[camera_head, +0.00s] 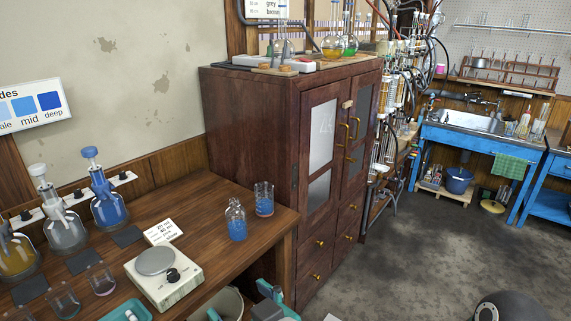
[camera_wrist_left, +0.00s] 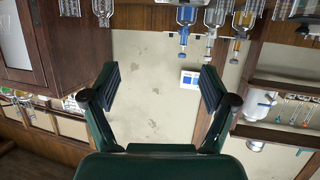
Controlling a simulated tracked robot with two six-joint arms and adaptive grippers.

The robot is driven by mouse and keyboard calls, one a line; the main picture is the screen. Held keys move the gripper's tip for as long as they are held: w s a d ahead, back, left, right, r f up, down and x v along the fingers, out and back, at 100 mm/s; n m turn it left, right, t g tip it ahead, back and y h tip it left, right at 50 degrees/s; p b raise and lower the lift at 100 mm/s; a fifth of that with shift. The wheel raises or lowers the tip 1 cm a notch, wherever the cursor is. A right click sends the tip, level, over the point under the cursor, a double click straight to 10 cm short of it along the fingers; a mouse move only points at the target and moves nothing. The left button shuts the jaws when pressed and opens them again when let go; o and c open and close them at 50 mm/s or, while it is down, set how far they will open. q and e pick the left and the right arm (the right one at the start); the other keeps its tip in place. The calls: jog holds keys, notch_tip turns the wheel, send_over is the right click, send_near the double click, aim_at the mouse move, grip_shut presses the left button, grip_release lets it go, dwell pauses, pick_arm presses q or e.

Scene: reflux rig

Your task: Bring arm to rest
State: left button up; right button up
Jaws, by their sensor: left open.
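My left gripper (camera_head: 242,302) shows in part at the bottom edge of the head view, in front of the bench and low beside it. In the left wrist view the gripper (camera_wrist_left: 160,78) has its two dark fingers spread wide with nothing between them. Beyond them that view shows the pale wall and a small blue and white chart (camera_wrist_left: 190,79), with the scene upside down. The fingers touch nothing that I can see. My right gripper is in neither view.
The grey floor (camera_head: 420,260) to the right is mostly clear.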

pick_arm(q)
jog(key=w+a+f+m+t+h, duration=0.1)
jog(key=w+a+f+m+h, duration=0.15)
jog(key=w+f, duration=0.65)
notch_tip(320, 180, down, 16)
jog(key=s+a+f+m+g+h, duration=0.1)
jog(key=a+m+g+h, duration=0.15)
jog(key=h, duration=0.25)
jog(key=s+f+g+h, duration=0.2)
jog(key=s+f+g, duration=0.2)
jog(key=s+f, duration=0.3)
jog(key=s+f+g+h+p, duration=0.1)
jog(key=s+f+g+h, duration=0.2)
jog(key=s, duration=1)
notch_tip(320, 180, down, 4)
jog(key=shift+s+f+m+g, duration=0.15)
jog(key=shift+s+m+g, duration=0.15)
jog(key=shift+g, duration=0.75)
